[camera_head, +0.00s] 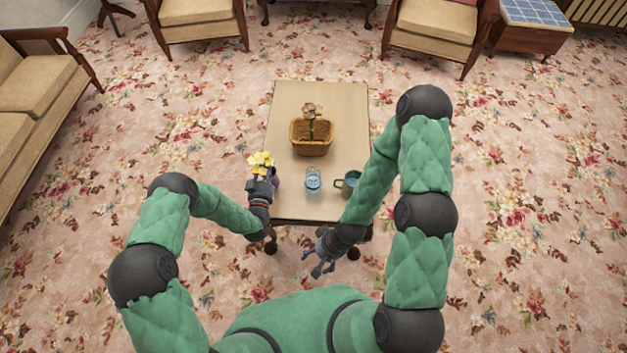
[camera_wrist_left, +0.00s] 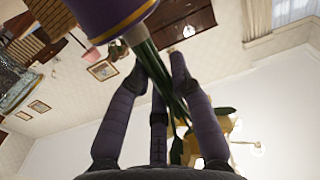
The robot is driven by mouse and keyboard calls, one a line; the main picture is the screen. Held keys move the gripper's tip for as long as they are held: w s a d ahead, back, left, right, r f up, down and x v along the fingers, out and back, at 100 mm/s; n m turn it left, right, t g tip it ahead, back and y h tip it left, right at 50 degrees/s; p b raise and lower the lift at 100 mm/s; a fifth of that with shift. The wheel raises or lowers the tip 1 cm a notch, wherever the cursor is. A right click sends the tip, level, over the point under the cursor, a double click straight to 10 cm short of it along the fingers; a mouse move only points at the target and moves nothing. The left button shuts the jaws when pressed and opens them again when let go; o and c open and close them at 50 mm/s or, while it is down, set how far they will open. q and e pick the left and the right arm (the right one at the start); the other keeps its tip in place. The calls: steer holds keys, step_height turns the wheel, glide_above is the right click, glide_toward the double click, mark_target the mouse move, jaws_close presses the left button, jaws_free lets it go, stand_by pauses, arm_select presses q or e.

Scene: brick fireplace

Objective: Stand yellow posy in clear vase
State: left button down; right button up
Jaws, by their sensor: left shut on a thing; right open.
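The yellow posy (camera_head: 261,160) is at the table's left edge, its stems between the fingers of my left gripper (camera_head: 264,178). In the left wrist view the green stems (camera_wrist_left: 163,80) run through the shut fingers (camera_wrist_left: 160,90), with yellow blooms (camera_wrist_left: 212,135) beyond. A purple vase (camera_head: 275,176) with a gold rim is right beside the gripper; it fills the top of the wrist view (camera_wrist_left: 108,15). The stem ends meet its rim there; I cannot tell whether they are inside. The clear vase (camera_head: 313,181), bluish inside, stands to the right. My right gripper (camera_head: 318,260) is open and empty before the table.
A green mug (camera_head: 348,184) stands just right of the clear vase. A wicker basket (camera_head: 312,138) with something brown at its back stands behind it on the table (camera_head: 345,110). The table's far part is clear. Armchairs and a sofa stand well away.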

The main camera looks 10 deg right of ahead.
arm_select(q)
steer(key=shift+r+p, duration=4.2)
steer(key=shift+r, duration=2.55)
